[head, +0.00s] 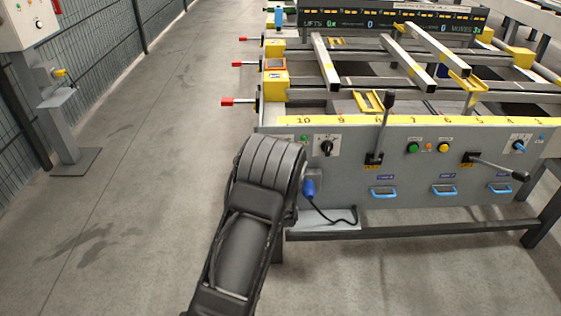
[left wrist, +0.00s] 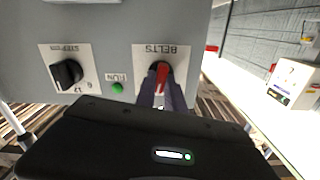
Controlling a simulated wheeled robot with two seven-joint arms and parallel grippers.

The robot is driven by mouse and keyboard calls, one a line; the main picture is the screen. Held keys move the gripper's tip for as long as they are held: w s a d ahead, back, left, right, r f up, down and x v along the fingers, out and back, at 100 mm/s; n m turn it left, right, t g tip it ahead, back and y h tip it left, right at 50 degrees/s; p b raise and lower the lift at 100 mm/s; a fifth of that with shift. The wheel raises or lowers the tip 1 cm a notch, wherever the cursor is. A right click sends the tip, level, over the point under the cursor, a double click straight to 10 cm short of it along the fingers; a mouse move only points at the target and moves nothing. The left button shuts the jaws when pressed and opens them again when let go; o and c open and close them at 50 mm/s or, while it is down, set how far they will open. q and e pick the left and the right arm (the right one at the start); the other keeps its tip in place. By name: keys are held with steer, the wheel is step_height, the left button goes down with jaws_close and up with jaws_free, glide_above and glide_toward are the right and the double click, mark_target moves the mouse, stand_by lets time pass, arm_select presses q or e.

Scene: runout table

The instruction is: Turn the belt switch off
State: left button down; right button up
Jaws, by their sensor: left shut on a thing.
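The belt switch (left wrist: 161,75) is a rotary knob with a red handle on a white plate marked BELTS, seen upside down in the left wrist view. Its red handle stands about upright in that picture. My left gripper (left wrist: 161,92) is shut on the handle, with its dark fingers on either side. In the head view my own left arm covers the switch and the gripper at the panel's left end. My right gripper is in neither view.
A black selector knob (left wrist: 68,73) and a green RUN lamp (left wrist: 117,88) sit beside the belt switch. The grey front panel (head: 430,185) also carries a tall black lever (head: 387,125), a second lever (head: 500,167) and blue handles.

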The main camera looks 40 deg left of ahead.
arm_select(q)
steer(key=shift+s+a+f+n+b, duration=0.1)
steer(key=shift+n+b, duration=2.75)
steer(key=shift+b, duration=0.75)
steer(key=shift+s+f+n+b, duration=0.1)
steer(key=shift+n+b, duration=2.75)
steer(key=shift+b, duration=0.75)
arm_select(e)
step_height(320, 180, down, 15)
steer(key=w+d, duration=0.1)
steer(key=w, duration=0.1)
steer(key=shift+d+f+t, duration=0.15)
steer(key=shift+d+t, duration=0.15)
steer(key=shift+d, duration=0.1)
arm_select(q)
steer(key=shift+r, duration=0.1)
steer(key=c, duration=1.4)
jaws_free()
steer(key=shift+c, duration=0.2)
steer(key=p+v, duration=0.1)
steer(key=v, duration=0.6)
steer(key=shift+s+d, duration=0.25)
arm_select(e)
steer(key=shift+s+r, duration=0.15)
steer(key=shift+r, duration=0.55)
